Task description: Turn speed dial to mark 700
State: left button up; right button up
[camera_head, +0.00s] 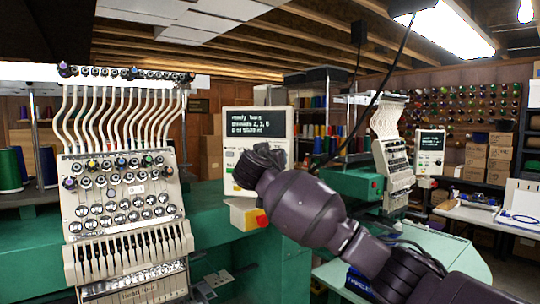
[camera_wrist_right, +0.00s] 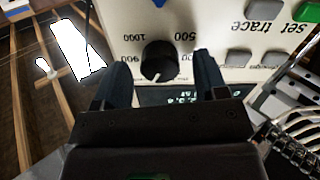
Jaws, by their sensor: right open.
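The speed dial (camera_wrist_right: 160,60) is a round black knob on the cream control panel (camera_wrist_right: 222,48), which appears upside down in the right wrist view. Numbers around it include 1000 and 500, with others partly hidden; I cannot clearly tell where its pointer stands. My right gripper (camera_wrist_right: 162,66) is open, with one finger on each side of the knob and no clear contact. In the head view, my right gripper (camera_head: 258,168) covers the lower part of the control box (camera_head: 231,122), hiding the dial. My left gripper is not in view.
Grey and green buttons (camera_wrist_right: 258,10) sit beside the dial. A lit screen (camera_head: 257,123) is above it in the head view. A yellow box with a red button (camera_head: 261,220) is just below. The embroidery head (camera_head: 118,190) stands left, above a green machine bed (camera_head: 268,262).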

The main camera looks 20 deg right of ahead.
jog(key=shift+w+d, duration=0.15)
jog(key=shift+w, duration=0.15)
jog(key=c, duration=0.9)
